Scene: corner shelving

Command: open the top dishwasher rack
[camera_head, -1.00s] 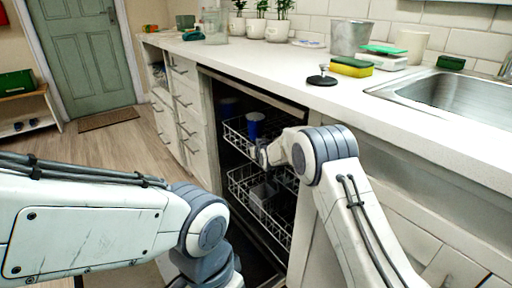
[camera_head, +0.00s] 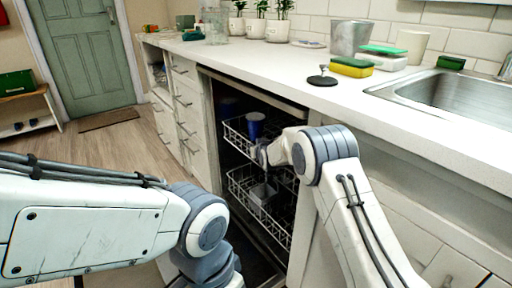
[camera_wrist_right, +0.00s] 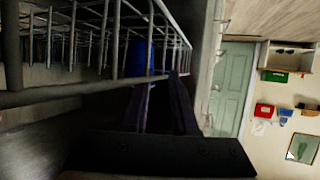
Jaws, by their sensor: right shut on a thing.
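The dishwasher's top rack (camera_head: 236,135) is a wire rack inside the open dark cavity under the counter, partly pulled out. A blue cup (camera_head: 255,127) stands in it. My right gripper (camera_head: 262,153) is at the rack's front, partly hidden by my own wrist. In the right wrist view its dark fingers (camera_wrist_right: 162,82) are shut on the front wire of the top rack (camera_wrist_right: 60,94), with the blue cup (camera_wrist_right: 138,58) just behind. My left arm shows in the head view, but its gripper is out of frame.
The lower rack (camera_head: 240,190) is below, holding a grey container (camera_head: 263,193). White drawers (camera_head: 185,115) stand left of the cavity. The counter above holds a sponge (camera_head: 352,67), a black stand (camera_head: 322,80) and a sink (camera_head: 440,95).

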